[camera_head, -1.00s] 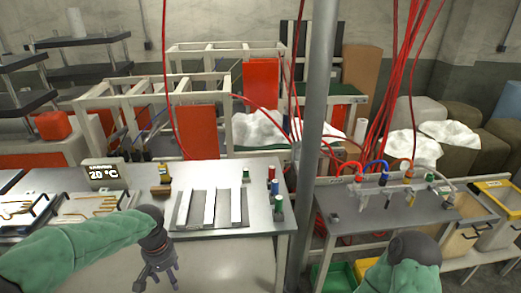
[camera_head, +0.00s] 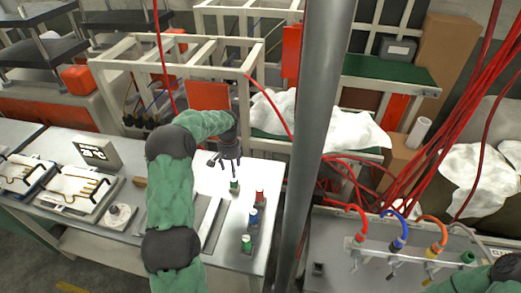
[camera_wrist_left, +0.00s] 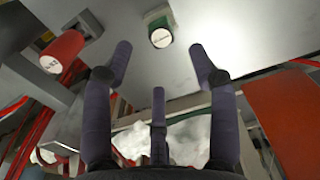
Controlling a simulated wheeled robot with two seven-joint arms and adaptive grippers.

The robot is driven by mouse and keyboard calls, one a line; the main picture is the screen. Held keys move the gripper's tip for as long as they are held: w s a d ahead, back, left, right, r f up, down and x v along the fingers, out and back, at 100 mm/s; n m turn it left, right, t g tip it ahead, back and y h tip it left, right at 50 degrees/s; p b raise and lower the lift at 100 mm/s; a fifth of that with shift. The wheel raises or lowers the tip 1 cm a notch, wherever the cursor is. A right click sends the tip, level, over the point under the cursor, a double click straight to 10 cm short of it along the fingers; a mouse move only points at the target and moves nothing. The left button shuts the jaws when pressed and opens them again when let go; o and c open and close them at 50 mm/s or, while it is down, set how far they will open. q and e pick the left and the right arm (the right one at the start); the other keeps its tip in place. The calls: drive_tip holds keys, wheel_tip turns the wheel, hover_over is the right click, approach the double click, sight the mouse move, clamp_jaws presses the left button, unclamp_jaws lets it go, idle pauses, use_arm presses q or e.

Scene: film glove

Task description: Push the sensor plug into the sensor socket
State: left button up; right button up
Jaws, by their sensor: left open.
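A small green plug with a pale round top (camera_head: 234,186) stands alone on the metal table. It also shows in the left wrist view (camera_wrist_left: 160,32), beyond the fingertips. I cannot read its label, so I cannot tell whether it is the sensor plug. My left gripper (camera_head: 229,168) is open and empty, fingers down, just above and behind this plug, apart from it. Its three fingers show in the wrist view (camera_wrist_left: 160,58). I cannot single out the sensor socket. My right gripper is out of view; only part of that arm shows at the bottom right.
A red plug (camera_head: 259,197), a blue plug (camera_head: 253,217) and another green plug (camera_head: 246,243) stand along the table's right side. A grey post (camera_head: 312,130) rises beside the table. A hose rack (camera_head: 400,258) stands on the right table. A display box (camera_head: 95,153) stands left.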

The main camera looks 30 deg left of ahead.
sight(234, 180)
use_arm(q)
drive_tip(key=shift+w+a, duration=0.1)
drive_tip(key=shift+w, duration=0.2)
drive_tip(key=shift+f, duration=0.3)
wheel_tip(234, 180, down, 10)
drive_tip(key=shift+s+f, duration=0.1)
clamp_jaws()
